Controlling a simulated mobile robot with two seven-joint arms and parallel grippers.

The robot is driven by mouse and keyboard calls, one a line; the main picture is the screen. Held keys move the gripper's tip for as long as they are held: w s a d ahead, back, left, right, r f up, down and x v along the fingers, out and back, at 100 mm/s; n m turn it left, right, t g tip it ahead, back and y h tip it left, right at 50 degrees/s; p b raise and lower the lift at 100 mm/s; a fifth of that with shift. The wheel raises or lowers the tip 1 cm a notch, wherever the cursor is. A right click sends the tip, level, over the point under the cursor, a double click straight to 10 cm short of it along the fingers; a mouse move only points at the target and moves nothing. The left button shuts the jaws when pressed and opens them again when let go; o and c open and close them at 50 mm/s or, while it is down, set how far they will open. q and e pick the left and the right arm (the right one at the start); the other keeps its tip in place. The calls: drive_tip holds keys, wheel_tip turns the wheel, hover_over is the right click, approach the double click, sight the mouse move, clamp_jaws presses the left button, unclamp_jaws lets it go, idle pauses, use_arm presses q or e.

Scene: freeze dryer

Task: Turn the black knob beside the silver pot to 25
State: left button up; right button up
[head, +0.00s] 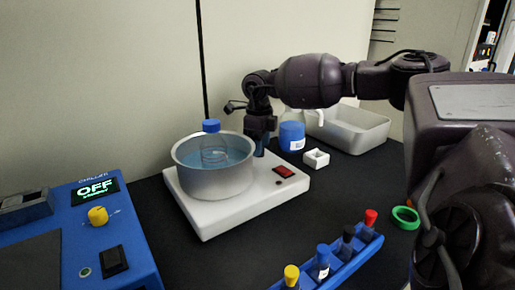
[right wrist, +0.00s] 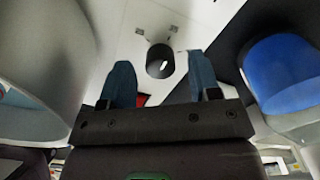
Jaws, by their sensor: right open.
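The silver pot (head: 215,182) stands on a white hot plate (head: 210,219) in the head view, with a blue-capped bottle (head: 212,145) in its blue liquid. My right gripper (head: 261,147) points down just right of the pot. In the right wrist view, the black knob (right wrist: 160,58) with a white mark lies between the two blue fingertips of the open right gripper (right wrist: 162,75). Gaps show on both sides of the knob. The head view hides the knob behind the gripper. I cannot read any scale numbers. My left gripper is out of view.
A red switch (head: 285,171) is on the hot plate. A blue bottle (head: 291,134), a small white holder (head: 316,158) and a white tray (head: 347,130) stand to the right. A blue rack (head: 338,269) and a blue device (head: 122,228) are in front.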

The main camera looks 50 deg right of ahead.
drive_tip(key=shift+f, duration=0.5)
drive_tip(key=c, duration=0.9)
drive_tip(key=n, duration=0.5)
drive_tip(key=shift+n, duration=0.4)
drive_tip(key=n, duration=0.6)
drive_tip(key=shift+a, duration=0.1)
